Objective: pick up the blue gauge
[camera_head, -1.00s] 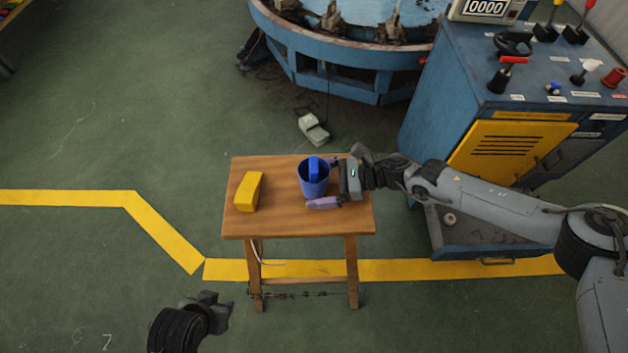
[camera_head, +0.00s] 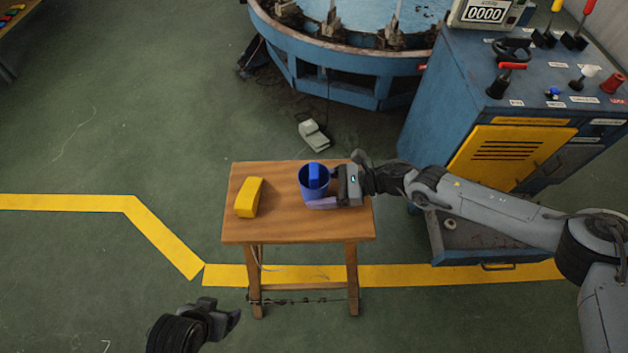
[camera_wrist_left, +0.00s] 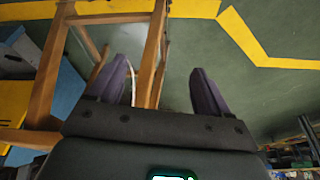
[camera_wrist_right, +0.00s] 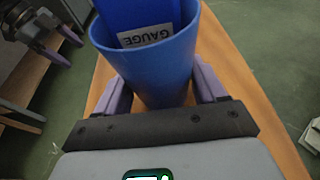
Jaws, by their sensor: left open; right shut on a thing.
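The blue gauge (camera_head: 314,176) stands inside a blue cup (camera_head: 308,191) on the small wooden table. In the right wrist view the gauge (camera_wrist_right: 148,32) shows a white label reading GAUGE, and its lower part is hidden in the cup (camera_wrist_right: 155,78). My right gripper (camera_head: 325,197) comes from the right, with its purple fingers on either side of the cup; it is shut on the cup, not on the gauge. My left gripper (camera_head: 233,318) is open and empty, low in front of the table; its two fingers (camera_wrist_left: 162,88) are apart in the left wrist view.
A yellow block (camera_head: 249,197) lies on the left of the wooden table (camera_head: 275,228). A blue control cabinet (camera_head: 428,115) stands to the right, and a round blue machine (camera_head: 350,80) behind. The floor left of the table is clear.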

